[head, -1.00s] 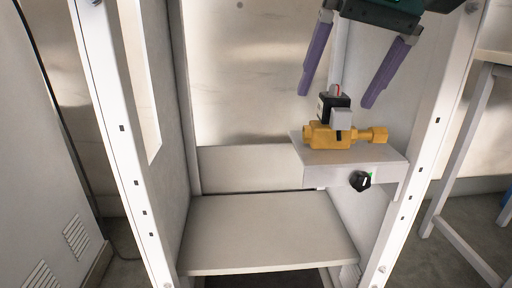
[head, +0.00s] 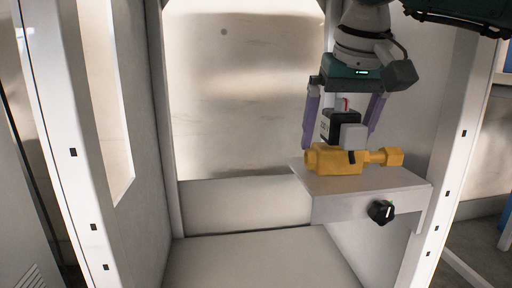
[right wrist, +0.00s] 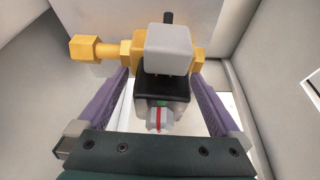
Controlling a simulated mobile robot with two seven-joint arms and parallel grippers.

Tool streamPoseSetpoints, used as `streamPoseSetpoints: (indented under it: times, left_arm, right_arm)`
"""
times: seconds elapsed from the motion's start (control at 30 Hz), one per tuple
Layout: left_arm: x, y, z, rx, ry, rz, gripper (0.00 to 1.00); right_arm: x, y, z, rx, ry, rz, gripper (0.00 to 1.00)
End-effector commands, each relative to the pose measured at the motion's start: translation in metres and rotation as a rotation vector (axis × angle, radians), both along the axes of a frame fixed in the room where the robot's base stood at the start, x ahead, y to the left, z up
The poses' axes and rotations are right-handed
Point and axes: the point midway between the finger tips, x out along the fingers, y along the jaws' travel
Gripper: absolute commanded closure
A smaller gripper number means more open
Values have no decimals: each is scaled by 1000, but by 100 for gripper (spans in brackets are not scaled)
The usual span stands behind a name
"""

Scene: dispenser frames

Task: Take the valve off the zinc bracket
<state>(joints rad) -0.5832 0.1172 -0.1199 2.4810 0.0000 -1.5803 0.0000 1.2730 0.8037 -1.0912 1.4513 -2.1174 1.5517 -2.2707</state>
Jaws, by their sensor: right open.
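The valve (head: 336,160) has a yellow brass body with a black and grey head on top. It rests on the zinc bracket (head: 345,204), a pale grey shelf with a black knob (head: 381,211) on its front. My right gripper (head: 338,140) is open above the valve, with one purple finger on each side of the valve's head. In the right wrist view, the valve (right wrist: 112,50) lies beyond the fingertips and its black head sits between the fingers (right wrist: 163,88). I cannot tell whether either finger touches it. My left gripper is out of view.
White frame posts stand at left (head: 65,140) and right (head: 450,150) of the bay. A lower shelf (head: 260,262) is empty at left of the bracket. A pale back panel (head: 240,90) closes the rear. The space left of the valve is clear.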

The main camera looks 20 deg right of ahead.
Motion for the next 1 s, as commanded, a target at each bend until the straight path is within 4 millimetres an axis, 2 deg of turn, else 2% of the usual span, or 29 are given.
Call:
streamPoseSetpoints:
  times: [0.1, 0.9, 1.0]
  left_arm:
    - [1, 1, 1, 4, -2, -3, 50]
    - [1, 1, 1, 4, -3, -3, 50]
    - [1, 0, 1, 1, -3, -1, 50]
  right_arm:
    - [0, 0, 1, 1, 0, 0, 2]
    - [0, 0, 1, 1, -1, -1, 92]
    - [0, 0, 1, 1, -1, -1, 100]
